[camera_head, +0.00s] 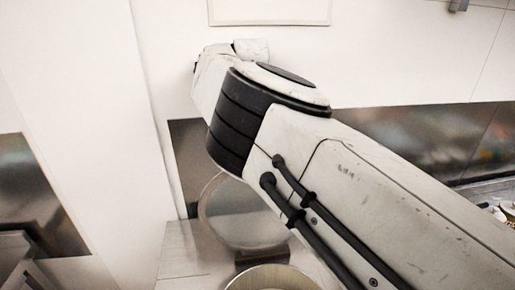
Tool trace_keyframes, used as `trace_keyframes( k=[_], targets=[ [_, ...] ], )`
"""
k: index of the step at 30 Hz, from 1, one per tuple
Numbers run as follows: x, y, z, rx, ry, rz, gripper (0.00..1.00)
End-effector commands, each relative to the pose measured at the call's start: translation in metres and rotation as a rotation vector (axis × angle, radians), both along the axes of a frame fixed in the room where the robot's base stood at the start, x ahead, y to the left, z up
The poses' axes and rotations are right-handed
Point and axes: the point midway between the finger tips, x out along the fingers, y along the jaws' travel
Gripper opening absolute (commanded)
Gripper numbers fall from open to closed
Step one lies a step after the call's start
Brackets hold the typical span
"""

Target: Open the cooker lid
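A round metal cooker lid (235,215) shows at the lower middle, below my arm's elbow. It stands raised and tilted back, with its flat round face towards me. My arm covers its upper right part. In front of and below the lid is the round rim of the cooker pot (262,268), cut off by the bottom edge. A dark bracket (262,254) sits between lid and pot. My arm runs from the lower right to the upper middle. My gripper's fingers do not show, so I cannot see whether they touch the lid.
A pale worktop (185,258) lies around the cooker, with a white wall column (95,120) to its left. A reflective metal backsplash (435,135) runs along the wall. Several small items (504,211) lie at the right edge. A metal appliance (20,255) stands lower left.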

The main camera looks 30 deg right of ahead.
Motion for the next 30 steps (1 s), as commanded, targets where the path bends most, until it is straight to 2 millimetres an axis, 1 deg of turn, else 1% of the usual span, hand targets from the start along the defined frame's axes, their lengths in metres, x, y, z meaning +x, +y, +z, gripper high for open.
trace_keyframes(
  k=[1,16,17,24,30],
  targets=[
    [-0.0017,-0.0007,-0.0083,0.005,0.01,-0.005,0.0],
    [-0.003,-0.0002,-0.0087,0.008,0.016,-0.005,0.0],
    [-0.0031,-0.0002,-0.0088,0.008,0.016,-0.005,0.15],
    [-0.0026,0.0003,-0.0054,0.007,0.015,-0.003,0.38],
    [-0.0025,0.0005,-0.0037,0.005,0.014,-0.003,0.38]
  ],
)
